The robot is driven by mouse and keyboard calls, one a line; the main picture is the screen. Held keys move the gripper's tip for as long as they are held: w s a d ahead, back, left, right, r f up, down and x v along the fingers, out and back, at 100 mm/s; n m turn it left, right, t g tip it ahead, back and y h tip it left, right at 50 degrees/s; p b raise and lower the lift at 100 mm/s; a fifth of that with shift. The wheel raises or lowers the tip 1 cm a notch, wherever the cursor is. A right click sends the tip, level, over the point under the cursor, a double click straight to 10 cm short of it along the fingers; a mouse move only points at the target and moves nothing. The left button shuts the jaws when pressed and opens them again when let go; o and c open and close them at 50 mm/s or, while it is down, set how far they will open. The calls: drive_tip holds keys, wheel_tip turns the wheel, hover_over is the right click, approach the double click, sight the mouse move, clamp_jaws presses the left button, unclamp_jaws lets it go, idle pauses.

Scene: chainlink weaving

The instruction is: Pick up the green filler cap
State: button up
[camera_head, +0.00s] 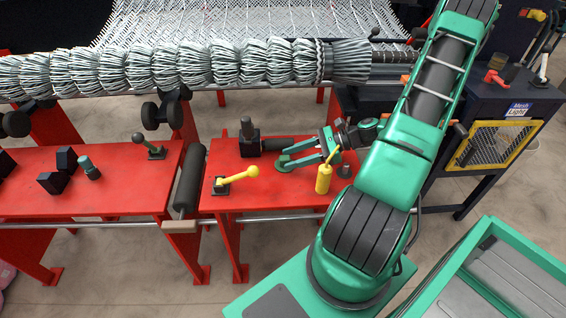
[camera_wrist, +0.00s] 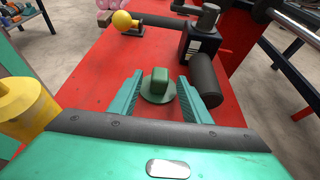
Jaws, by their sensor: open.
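The green filler cap (camera_wrist: 159,92) is a round flange with a raised squarish knob. It sits on the red table top in the wrist view, between my gripper's two fingers (camera_wrist: 161,78). A gap of red shows on each side of the knob, so the open jaws are not closed on it. In the head view, my gripper (camera_head: 288,157) reaches left over the red table, with the cap (camera_head: 283,166) by its fingertips, partly hidden there.
A yellow oil can (camera_head: 323,179) stands close beside my gripper; its yellow body (camera_wrist: 25,105) fills the wrist view's left edge. A yellow-knobbed lever (camera_head: 237,178) and a black valve block with cylinder (camera_head: 250,142) are near the cap. Red table (camera_head: 275,200) is bare in front.

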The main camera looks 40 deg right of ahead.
sight(285, 157)
drive_tip(key=shift+x, duration=1.6)
drive_tip(key=shift+r, duration=0.1)
clamp_jaws()
drive_tip(key=shift+r, duration=0.1)
